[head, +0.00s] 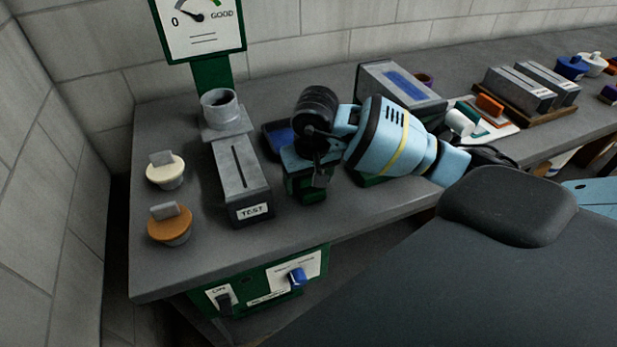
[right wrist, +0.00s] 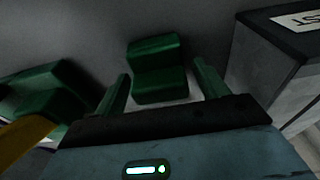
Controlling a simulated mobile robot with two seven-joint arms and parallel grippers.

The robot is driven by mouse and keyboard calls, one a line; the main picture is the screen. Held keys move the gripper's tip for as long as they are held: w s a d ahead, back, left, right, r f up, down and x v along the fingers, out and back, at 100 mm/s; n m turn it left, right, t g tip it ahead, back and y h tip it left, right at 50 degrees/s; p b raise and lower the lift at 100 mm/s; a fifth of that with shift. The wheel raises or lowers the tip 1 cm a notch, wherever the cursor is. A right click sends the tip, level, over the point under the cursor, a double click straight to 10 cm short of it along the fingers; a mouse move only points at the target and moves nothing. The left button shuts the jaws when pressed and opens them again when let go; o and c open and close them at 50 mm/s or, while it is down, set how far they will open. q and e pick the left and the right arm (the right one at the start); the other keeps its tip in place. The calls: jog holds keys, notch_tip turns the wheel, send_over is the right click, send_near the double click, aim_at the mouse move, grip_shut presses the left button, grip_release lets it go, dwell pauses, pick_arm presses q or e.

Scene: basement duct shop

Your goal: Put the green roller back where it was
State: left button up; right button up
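My right gripper (head: 305,188) points down at the bench, between the grey TEST block and a dark box with a blue face. In the right wrist view my right gripper (right wrist: 162,88) has its two green fingers apart. A green stepped piece with rounded edges (right wrist: 157,68) lies between and beyond the fingertips, with gaps on both sides. I cannot tell whether this piece is the green roller or a holder. Another green piece (right wrist: 45,90) lies to the left there. In the head view the gripper hides most of this spot. My left gripper is not in view.
The TEST block (head: 241,178) with a grey cup (head: 220,108) stands left of the gripper. Cream (head: 165,172) and orange (head: 170,226) knobbed pieces sit farther left. A tray with a white roller (head: 461,122) and grey blocks (head: 520,88) stand to the right.

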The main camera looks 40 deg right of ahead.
aim_at(312, 188)
notch_tip(312, 188, up, 12)
jog(key=s, duration=0.1)
jog(key=shift+s+a+r, duration=0.15)
jog(key=shift+s+a, duration=0.1)
jog(key=shift+s, duration=0.15)
dwell(0.4)
